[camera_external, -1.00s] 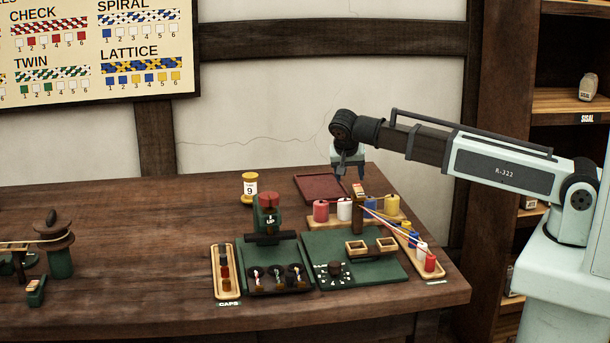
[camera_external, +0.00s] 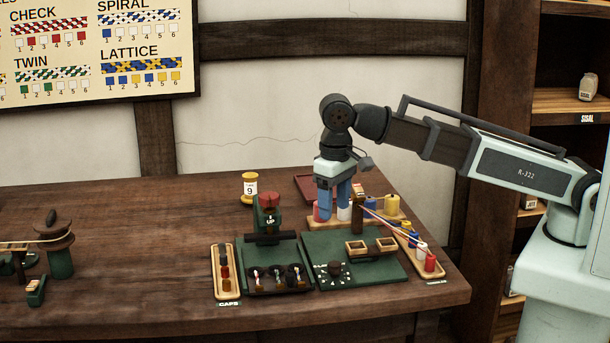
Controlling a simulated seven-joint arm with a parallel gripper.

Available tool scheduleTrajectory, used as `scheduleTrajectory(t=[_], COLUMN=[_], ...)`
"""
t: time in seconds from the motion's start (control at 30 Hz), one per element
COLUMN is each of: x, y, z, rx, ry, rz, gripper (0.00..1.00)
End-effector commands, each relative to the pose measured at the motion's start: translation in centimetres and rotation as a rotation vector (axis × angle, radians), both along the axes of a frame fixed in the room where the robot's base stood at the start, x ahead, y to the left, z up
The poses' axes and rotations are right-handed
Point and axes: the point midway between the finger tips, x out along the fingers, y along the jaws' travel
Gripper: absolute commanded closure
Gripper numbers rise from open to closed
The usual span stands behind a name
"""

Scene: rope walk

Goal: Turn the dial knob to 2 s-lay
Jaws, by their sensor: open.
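The dial knob (camera_external: 335,268) is a small dark round knob at the front left of a green panel (camera_external: 382,270). White marks and numbers lie around it, too small to read its setting. My gripper (camera_external: 335,217) points down with blue fingers, open and empty. It is above and behind the dial knob, apart from it, in front of the pink and white spools at the back of the panel. Its fingers partly hide those spools.
A dark post (camera_external: 358,215) with coloured strands stands close right of my gripper. A green press (camera_external: 268,222) and a caps tray (camera_external: 226,271) stand left.

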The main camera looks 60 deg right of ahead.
Motion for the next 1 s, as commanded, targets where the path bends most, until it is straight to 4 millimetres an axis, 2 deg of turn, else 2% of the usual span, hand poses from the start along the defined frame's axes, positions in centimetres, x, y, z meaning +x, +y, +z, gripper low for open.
scheduleTrajectory(t=[0.17, 0.37, 1.0], x=[-1.3, -1.4, -1.3], y=[1.2, 1.2, 1.1], z=[0.4, -1.2, -10.0], rx=[0.012, 0.011, 0.012], ry=[0.015, 0.018, 0.016], rz=[0.046, 0.047, 0.045], gripper=[0.41, 0.41, 0.41])
